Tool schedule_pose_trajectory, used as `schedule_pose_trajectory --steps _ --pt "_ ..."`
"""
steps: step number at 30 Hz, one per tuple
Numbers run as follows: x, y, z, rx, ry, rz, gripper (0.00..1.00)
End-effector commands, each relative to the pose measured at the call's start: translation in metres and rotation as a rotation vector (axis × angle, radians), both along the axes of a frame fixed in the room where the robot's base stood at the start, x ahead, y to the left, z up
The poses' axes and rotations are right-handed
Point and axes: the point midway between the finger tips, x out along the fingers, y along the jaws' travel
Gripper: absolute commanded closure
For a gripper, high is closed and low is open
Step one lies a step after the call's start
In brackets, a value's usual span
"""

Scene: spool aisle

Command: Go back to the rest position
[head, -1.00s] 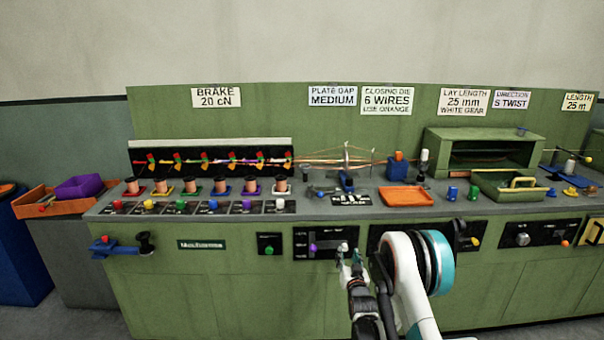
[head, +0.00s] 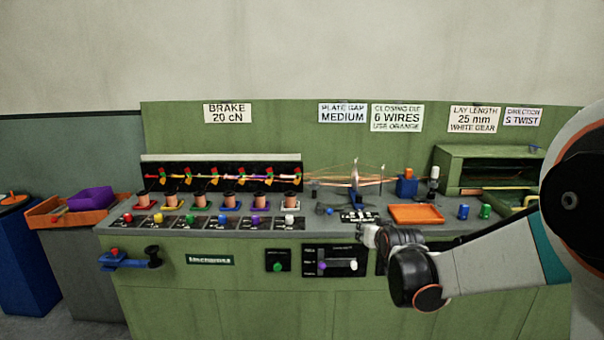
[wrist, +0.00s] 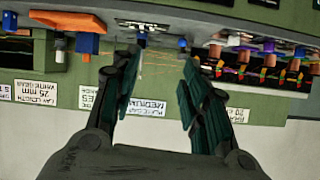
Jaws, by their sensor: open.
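My gripper (head: 370,234) is in front of the green machine bench (head: 200,285), near its front edge and just above the slider panel (head: 333,260). In the wrist view my gripper (wrist: 158,80) shows two dark fingers spread apart with nothing between them. The wrist view looks at the bench upside down. My arm reaches in from the right in the head view and hides part of the bench front there.
Several copper spools (head: 228,200) stand in a row at the bench's left. An orange tray (head: 415,214) and blue and green pegs (head: 463,212) sit right of centre. A purple bin (head: 92,198) rests in an orange tray at far left. Room above the bench is clear.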

Motion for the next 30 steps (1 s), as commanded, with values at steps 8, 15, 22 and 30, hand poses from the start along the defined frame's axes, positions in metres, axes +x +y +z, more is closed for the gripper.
schedule_pose_trajectory --steps 8,15,22,30 --pt "-0.086 0.0 0.038 -0.022 0.112 0.011 0.59" --pt "-0.167 -0.001 0.051 -0.039 0.21 0.021 0.59" --pt "-0.247 -0.002 0.05 -0.055 0.304 0.032 0.59" --pt "-0.339 -0.003 0.031 -0.073 0.413 0.044 0.59"
